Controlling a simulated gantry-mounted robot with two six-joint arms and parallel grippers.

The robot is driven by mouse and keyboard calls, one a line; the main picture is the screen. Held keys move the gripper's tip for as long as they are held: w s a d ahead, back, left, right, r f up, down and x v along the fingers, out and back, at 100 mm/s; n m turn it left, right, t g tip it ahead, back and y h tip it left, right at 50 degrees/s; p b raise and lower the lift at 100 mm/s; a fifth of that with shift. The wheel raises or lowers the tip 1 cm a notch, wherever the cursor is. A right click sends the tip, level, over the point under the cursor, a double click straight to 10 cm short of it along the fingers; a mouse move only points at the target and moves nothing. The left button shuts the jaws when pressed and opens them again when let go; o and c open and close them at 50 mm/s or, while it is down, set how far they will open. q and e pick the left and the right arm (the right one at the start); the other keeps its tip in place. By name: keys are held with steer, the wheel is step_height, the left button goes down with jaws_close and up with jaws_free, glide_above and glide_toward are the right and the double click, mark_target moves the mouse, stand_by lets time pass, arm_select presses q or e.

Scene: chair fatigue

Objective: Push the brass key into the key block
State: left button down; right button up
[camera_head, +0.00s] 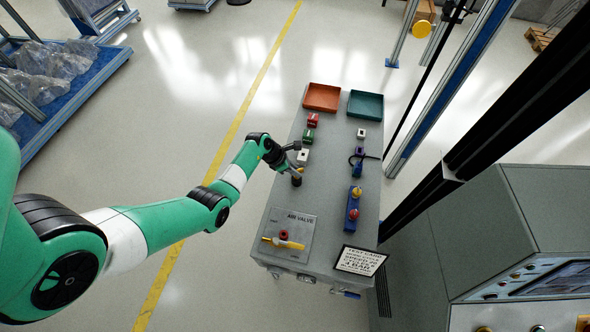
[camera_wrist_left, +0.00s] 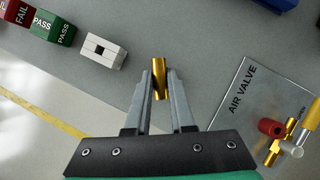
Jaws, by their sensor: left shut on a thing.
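My left gripper (camera_wrist_left: 159,84) is shut on the brass key (camera_wrist_left: 159,66), a short golden cylinder held between the fingertips. In the head view the gripper (camera_head: 296,170) is over the left side of the grey bench, with the brass key (camera_head: 297,181) at its tips. A white block with a dark square hole (camera_wrist_left: 103,51), apparently the key block, lies to the left of the key in the wrist view, apart from it. It also shows in the head view (camera_head: 303,155), just beyond the gripper. Whether the key touches the bench I cannot tell. My right gripper is not in view.
Green (camera_head: 308,135) and red (camera_head: 313,120) stamps stand beyond the white block. An orange tray (camera_head: 322,97) and a teal tray (camera_head: 365,105) are at the far end. The air valve plate (camera_head: 297,225) is nearer. Blue fixtures (camera_head: 353,203) line the right side; the bench middle is clear.

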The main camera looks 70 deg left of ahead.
arm_select(q)
steer(key=shift+f, duration=0.15)
steer(key=c, duration=0.7)
jaws_free()
steer(key=p+v, duration=0.5)
steer(key=v, duration=0.6)
steer(key=shift+s+r, duration=0.15)
steer(key=shift+r, duration=0.1)
